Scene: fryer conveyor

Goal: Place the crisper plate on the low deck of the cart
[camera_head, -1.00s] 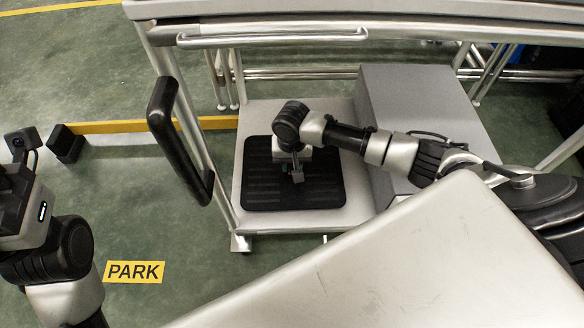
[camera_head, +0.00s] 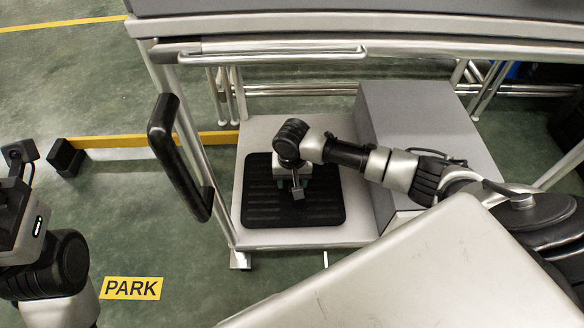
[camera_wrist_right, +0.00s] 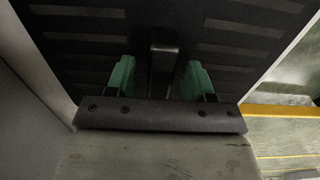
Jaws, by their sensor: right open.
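The crisper plate (camera_head: 262,209) is a black ribbed square lying flat on the low deck (camera_head: 257,142) of the cart (camera_head: 262,48). My right gripper (camera_head: 293,184) is over the middle of the plate, pointing down. In the right wrist view its two green fingers (camera_wrist_right: 158,78) are apart. A dark upright post (camera_wrist_right: 163,50) stands between them, with gaps on both sides. The ribbed plate (camera_wrist_right: 235,48) fills the background there. My left arm shows at the left edge of the head view, but its fingertips are out of the picture.
A grey box (camera_head: 432,130) stands on the deck right of the plate. A black push handle (camera_head: 178,157) hangs at the cart's left side. A pale metal surface (camera_head: 430,275) fills the lower right. A yellow PARK sign (camera_head: 131,288) is on open green floor at lower left.

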